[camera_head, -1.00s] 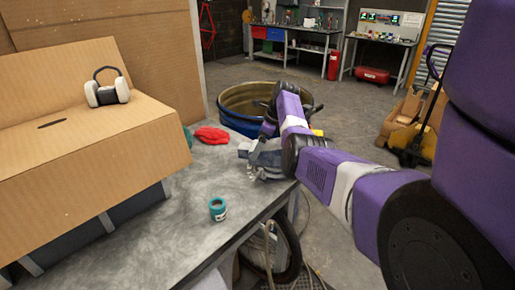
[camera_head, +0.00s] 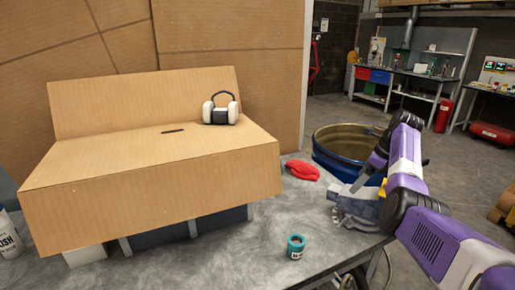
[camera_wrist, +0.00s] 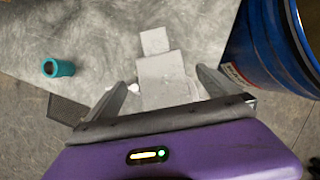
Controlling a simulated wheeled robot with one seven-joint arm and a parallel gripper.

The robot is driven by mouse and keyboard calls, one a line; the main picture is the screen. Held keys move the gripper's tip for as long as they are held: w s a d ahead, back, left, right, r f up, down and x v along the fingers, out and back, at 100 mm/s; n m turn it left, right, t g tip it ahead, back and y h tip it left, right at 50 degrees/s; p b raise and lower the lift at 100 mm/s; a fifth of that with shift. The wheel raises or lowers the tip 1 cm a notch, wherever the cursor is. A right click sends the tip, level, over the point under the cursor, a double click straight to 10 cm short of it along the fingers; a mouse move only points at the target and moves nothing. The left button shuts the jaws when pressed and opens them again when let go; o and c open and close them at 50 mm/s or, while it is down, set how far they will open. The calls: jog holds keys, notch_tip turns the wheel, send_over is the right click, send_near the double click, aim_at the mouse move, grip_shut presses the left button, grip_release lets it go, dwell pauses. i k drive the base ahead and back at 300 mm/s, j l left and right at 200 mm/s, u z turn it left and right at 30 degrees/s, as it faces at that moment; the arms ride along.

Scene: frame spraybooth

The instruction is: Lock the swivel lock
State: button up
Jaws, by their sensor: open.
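A grey bench vise (camera_head: 352,207) stands at the right corner of the grey table (camera_head: 325,245). In the wrist view its light grey blocks (camera_wrist: 165,82) lie between and beyond the fingers of my gripper (camera_wrist: 162,78). My gripper is open, with a finger on either side of the vise body as seen from above. I cannot tell whether it touches the vise. A small white round part (camera_wrist: 134,87) shows beside the left finger; whether it belongs to the swivel lock is unclear. I cannot make out the swivel lock for sure. My arm hides part of the vise in the head view.
A blue drum (camera_head: 345,150) stands behind the vise.

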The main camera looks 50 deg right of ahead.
aim_at(347, 220)
jog(key=k+j, duration=0.1)
jog(key=j, duration=0.4)
jog(key=k+j, duration=0.1)
jog(key=j, duration=0.85)
jog(key=k, duration=0.05)
